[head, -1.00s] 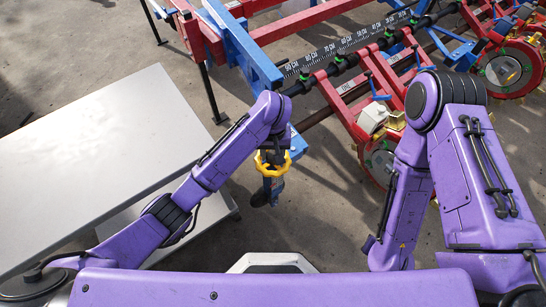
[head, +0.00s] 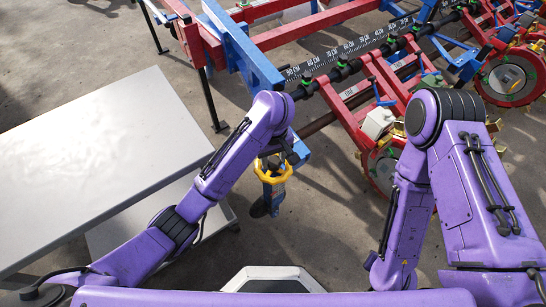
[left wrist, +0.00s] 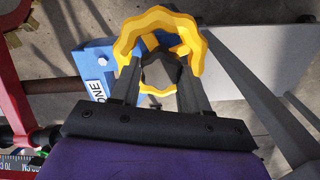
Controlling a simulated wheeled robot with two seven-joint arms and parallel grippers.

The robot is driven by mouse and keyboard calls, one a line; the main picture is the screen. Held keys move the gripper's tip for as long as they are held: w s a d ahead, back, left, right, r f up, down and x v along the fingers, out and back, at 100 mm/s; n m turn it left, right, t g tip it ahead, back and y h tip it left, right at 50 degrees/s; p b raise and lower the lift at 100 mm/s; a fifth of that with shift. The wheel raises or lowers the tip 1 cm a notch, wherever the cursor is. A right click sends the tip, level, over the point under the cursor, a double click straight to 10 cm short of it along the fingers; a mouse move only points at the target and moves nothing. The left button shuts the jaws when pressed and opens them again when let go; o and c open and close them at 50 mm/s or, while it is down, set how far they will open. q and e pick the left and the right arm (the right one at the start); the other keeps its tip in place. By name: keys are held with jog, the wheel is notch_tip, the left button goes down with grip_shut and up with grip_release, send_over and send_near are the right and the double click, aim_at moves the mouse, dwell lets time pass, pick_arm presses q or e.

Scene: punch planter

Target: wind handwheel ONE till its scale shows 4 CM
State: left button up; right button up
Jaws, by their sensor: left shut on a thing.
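Handwheel ONE is a yellow lobed wheel (head: 272,174) on the end of the blue frame, near the middle of the head view. In the left wrist view the yellow wheel (left wrist: 128,38) fills the upper middle, beside a blue bracket with a white plate reading ONE (left wrist: 98,92). Handwheel ONE's own scale cannot be read in either view. My right arm shows at the right, but its gripper is out of view.
A long ruler (head: 345,48) with CM marks runs along the machine's bar. Red planter units (head: 372,90) with wheels stand at the right. A pale grey table (head: 90,165) fills the left. Bare concrete floor shows between the handwheel and my right arm.

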aim_at(273, 159)
pick_arm(q)
jog(key=o, duration=1.1)
jog(key=shift+c, duration=0.2)
jog(key=shift+r, duration=0.15)
notch_tip(273, 159, up, 10)
jog(key=p, duration=1)
jog(key=shift+r, duration=0.15)
